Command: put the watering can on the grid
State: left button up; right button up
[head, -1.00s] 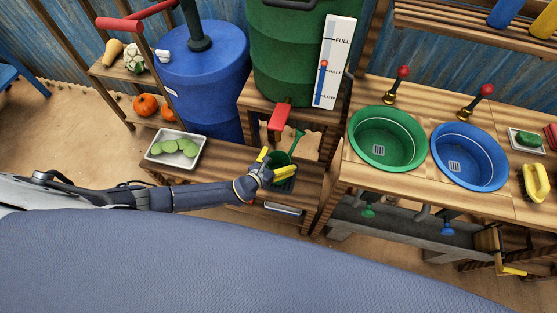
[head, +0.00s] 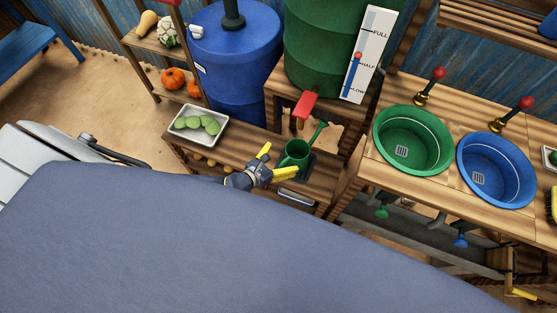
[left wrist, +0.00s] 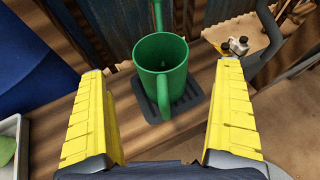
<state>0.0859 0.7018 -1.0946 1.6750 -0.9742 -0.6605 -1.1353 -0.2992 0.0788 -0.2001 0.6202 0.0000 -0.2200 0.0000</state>
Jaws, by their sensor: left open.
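The green watering can (head: 297,152) stands upright on the dark slatted grid (head: 307,166) on the low wooden shelf. In the left wrist view the can (left wrist: 160,52) hides part of the grid (left wrist: 190,92), and its handle points toward me. My left gripper (head: 281,160) is open, with its yellow fingers on the near side of the can. In the left wrist view the open left gripper (left wrist: 165,100) has a wide gap on each side of the handle, and nothing is held.
A white tray of green slices (head: 198,124) sits to the left on the same shelf. The green barrel's red tap (head: 305,103) is above the can. A green basin (head: 413,139) and a blue basin (head: 496,170) are on the right counter.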

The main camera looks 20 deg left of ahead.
pick_arm(q)
jog(key=shift+v, duration=0.75)
